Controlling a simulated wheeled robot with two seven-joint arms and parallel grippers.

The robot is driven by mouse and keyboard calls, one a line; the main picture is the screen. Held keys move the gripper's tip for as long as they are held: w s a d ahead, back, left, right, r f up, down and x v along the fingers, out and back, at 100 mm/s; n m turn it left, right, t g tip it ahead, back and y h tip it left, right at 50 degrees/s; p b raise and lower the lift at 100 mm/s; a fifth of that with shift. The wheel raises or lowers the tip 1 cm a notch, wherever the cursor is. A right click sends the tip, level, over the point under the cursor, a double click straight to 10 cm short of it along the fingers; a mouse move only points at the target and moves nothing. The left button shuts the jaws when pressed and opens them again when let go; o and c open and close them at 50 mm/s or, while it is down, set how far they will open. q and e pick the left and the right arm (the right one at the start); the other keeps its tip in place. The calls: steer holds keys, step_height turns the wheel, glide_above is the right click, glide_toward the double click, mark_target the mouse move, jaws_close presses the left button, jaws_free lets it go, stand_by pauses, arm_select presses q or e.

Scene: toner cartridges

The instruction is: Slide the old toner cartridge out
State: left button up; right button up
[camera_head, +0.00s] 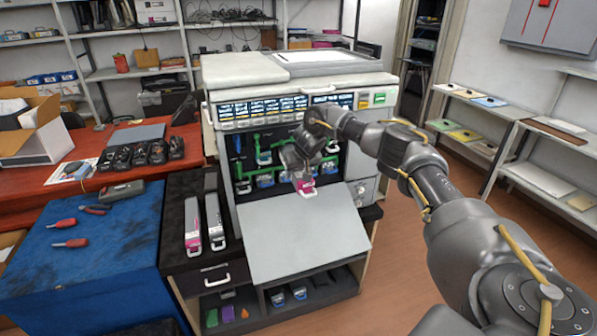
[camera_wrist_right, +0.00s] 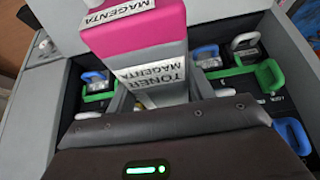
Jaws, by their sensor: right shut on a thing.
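The copier (camera_head: 300,90) stands in the middle with its grey front door (camera_head: 305,238) folded down. A toner cartridge with a magenta end (camera_head: 307,190) shows at the front of its open bay. In the right wrist view the cartridge (camera_wrist_right: 135,40) is large, with a pink end and grey body, and labels reading "TONER MAGENTA". My right gripper (camera_head: 304,178) is shut on this cartridge. The fingers hide part of it, and I cannot tell how much of it is still inside the bay. My left gripper is not in view.
Two long cartridges (camera_head: 192,215) lie on the black side cabinet, left of the copier. Green and blue handles (camera_head: 265,180) fill the bay around the held cartridge. A blue-covered table (camera_head: 80,240) with hand tools is at the left. Floor is clear at right.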

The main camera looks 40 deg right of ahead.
steer(key=c, duration=0.4)
steer(key=shift+r, duration=0.1)
jaws_close()
